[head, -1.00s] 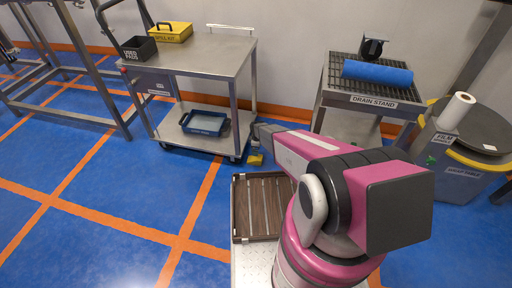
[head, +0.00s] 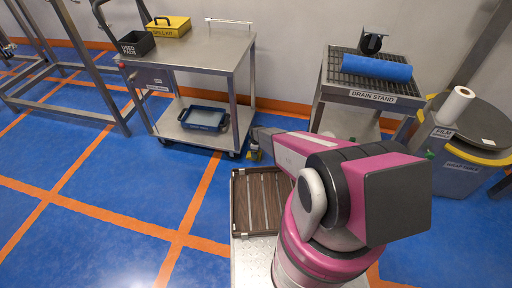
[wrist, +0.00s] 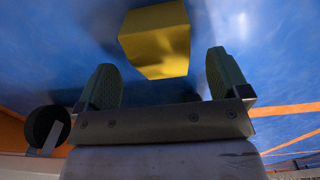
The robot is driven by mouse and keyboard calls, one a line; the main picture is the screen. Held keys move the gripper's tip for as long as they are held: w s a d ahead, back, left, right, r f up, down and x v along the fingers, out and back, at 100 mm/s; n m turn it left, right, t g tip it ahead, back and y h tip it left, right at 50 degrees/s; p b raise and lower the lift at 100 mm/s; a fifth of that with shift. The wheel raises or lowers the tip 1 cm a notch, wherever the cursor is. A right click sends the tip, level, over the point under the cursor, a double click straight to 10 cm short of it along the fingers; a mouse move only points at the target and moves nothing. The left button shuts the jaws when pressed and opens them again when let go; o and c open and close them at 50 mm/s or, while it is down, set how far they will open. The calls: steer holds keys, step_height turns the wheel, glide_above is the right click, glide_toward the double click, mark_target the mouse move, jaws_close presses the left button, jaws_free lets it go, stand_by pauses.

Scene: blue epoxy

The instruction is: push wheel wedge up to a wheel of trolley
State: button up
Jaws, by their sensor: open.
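The wheel wedge is a yellow block (wrist: 155,40) on the blue floor in the wrist view, just beyond and between my fingertips. My gripper (wrist: 162,72) is open, with a green-grey finger on either side and nothing held. In the head view my gripper (head: 254,151) is low by the trolley's front right corner and hides most of the wedge. The trolley (head: 205,62) is a steel two-shelf cart. Its near right wheel (head: 235,155) stands just left of my gripper.
The trolley carries a black used-pads bin (head: 136,44), a yellow spill kit (head: 168,27) and a blue tray (head: 204,118). A drain stand (head: 372,98) with a blue roll is to the right. A brown slatted crate (head: 240,205) is nearby. Floor at left is open.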

steer(key=shift+f, duration=1.7)
steer(key=shift+c, duration=0.3)
steer(key=c, duration=1.1)
steer(key=shift+o, duration=0.3)
steer(key=shift+a, duration=0.1)
steer(key=shift+w+a, duration=0.25)
steer(key=shift+a, duration=0.5)
steer(key=shift+w+a, duration=0.25)
steer(key=shift+a, duration=0.45)
steer(key=o, duration=1.1)
